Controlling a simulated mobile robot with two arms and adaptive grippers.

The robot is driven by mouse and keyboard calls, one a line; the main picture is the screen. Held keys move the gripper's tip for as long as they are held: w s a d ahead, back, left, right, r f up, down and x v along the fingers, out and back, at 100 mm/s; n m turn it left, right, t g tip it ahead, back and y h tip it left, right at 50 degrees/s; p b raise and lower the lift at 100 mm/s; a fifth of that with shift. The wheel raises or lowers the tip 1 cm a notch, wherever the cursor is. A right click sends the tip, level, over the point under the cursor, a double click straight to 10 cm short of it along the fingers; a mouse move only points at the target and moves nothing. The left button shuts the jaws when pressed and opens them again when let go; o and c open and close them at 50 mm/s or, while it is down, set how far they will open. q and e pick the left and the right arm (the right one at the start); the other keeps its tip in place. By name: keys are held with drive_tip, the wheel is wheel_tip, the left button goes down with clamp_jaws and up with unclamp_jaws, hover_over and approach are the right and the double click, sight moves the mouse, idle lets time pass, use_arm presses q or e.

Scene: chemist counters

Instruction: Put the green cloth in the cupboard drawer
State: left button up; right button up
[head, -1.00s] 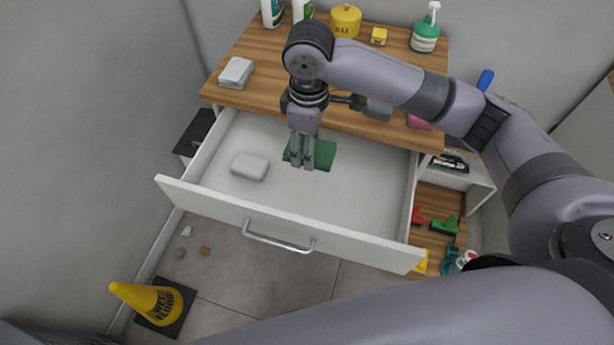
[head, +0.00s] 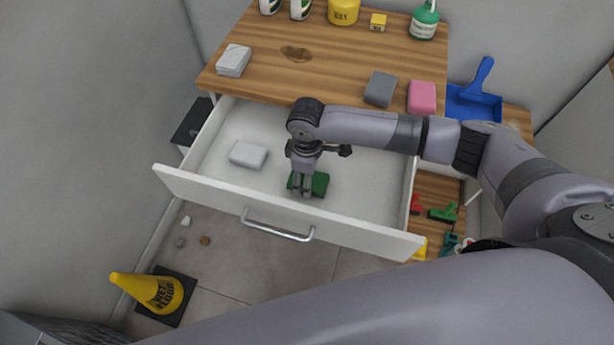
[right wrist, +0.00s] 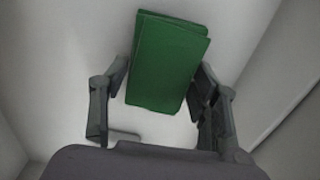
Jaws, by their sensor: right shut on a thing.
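The green cloth (head: 319,184) is a small folded pad inside the open cupboard drawer (head: 360,228). My right gripper (head: 303,188) reaches down into the drawer and is shut on the cloth. The right wrist view shows the green cloth (right wrist: 168,60) between the two fingers of the gripper (right wrist: 160,85), over the pale drawer floor. I cannot tell whether the cloth touches the floor. My left gripper is not in view.
A white block (head: 248,154) lies at the drawer's left. On the wooden top (head: 260,75) stand bottles, a yellow tin (head: 343,10), and a grey (head: 380,88) and a pink sponge (head: 422,97). The drawer's right side is clear.

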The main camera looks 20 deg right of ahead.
drive_tip(key=shift+f, duration=0.45)
drive_tip(key=o, duration=1)
wheel_tip(320, 180, up, 12)
idle(0.4)
